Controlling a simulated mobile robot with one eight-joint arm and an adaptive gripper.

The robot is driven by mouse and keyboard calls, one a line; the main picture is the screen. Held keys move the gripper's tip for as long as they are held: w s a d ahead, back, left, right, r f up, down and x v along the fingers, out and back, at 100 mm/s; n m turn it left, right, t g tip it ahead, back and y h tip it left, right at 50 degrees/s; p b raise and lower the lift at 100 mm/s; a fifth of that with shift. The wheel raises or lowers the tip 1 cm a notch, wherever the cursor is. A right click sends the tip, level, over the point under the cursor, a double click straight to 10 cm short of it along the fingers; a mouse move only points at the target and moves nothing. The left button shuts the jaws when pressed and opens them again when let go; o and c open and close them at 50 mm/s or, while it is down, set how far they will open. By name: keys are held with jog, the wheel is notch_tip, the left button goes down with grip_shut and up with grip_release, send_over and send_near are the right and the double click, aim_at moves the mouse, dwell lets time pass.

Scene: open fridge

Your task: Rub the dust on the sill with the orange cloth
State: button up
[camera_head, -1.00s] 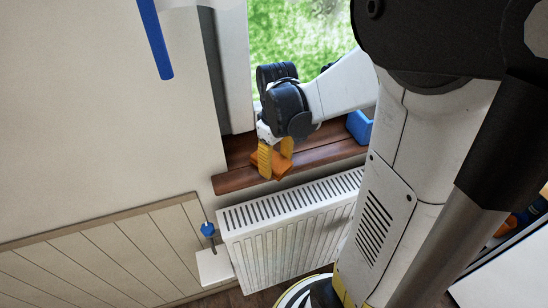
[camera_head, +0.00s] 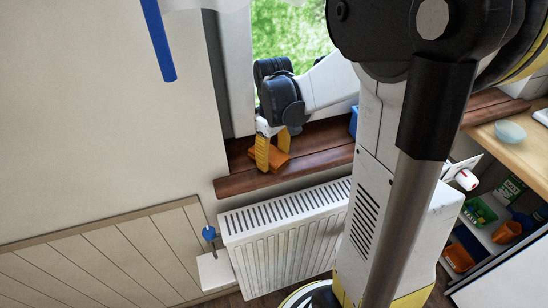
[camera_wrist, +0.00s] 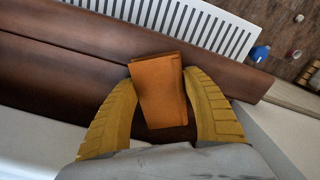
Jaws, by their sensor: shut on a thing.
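The orange cloth (camera_wrist: 160,90) is a folded block between the two yellow fingers of my gripper (camera_wrist: 163,108) in the wrist view. My gripper (camera_head: 273,152) is shut on the cloth (camera_head: 272,158) in the head view, low over the left part of the brown wooden sill (camera_head: 235,183). The cloth looks to be at the sill surface, though exact contact cannot be told. The sill also spans the wrist view (camera_wrist: 60,75). I cannot make out any dust on it.
A white radiator (camera_head: 285,235) stands just below the sill. A blue object (camera_head: 354,121) is on the sill to the right, partly hidden by my arm. The open fridge (camera_head: 490,225) and a wooden counter with a pale bowl (camera_head: 510,131) are at right.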

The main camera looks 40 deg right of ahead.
jog(key=shift+r+p, duration=2.15)
jog(key=shift+r, duration=0.7)
